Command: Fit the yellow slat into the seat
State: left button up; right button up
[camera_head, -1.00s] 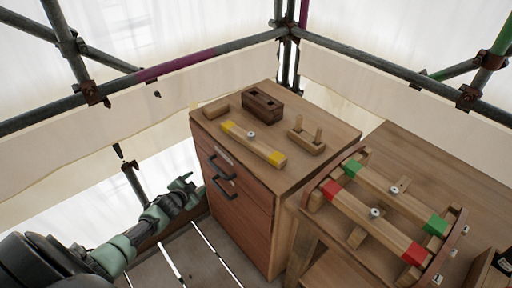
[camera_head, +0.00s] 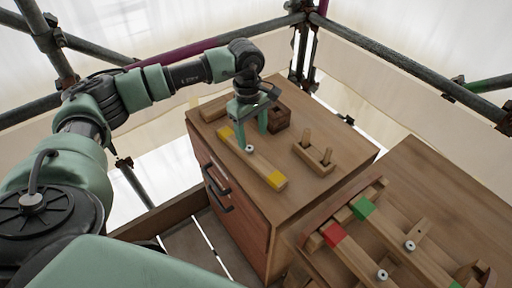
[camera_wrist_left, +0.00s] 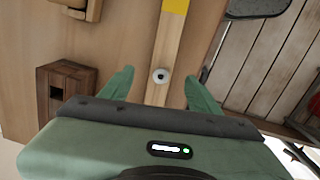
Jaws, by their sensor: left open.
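The yellow slat (camera_head: 262,167) is a long wooden bar with yellow ends and a round metal knob in its middle. It lies flat on the cabinet top. My left gripper (camera_head: 252,138) points down over it, open, with its fingers on either side of the slat near the knob. In the left wrist view the slat (camera_wrist_left: 167,45) runs between the two spread fingers (camera_wrist_left: 160,88); I cannot tell whether they touch it. A curved-sided wooden rack (camera_head: 312,246) on the lower bench holds a red-ended and a green-ended slat. I cannot tell which place is the seat. My right gripper is not in view.
A dark wooden block with holes (camera_head: 280,119) stands just behind my left gripper. A short wooden piece (camera_head: 212,110) lies at the back left. Scaffold tubes (camera_head: 408,71) run behind the cabinet.

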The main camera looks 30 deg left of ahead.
aim_at(249, 148)
pick_arm(q)
jog(key=shift+s+a+f+y+p, duration=0.1)
jog(key=shift+a+f+y+p, duration=0.15)
jog(key=shift+f, duration=0.25)
jog(key=shift+s+a+f+y+p, duration=0.15)
jog(key=shift+a+f, duration=0.15)
jog(key=shift+f, duration=0.2)
jog(key=shift+w+f, duration=0.1)
jog(key=shift+f, duration=0.3)
notch_tip(249, 148, down, 4)
jog(key=shift+w+r+p, duration=0.1)
jog(key=shift+w+p, duration=0.05)
jog(key=shift+p, duration=0.75)
jog(key=shift+f, duration=0.45)
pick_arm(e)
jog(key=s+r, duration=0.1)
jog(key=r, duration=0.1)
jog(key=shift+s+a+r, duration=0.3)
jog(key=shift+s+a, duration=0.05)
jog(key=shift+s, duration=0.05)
pick_arm(q)
grip_shut()
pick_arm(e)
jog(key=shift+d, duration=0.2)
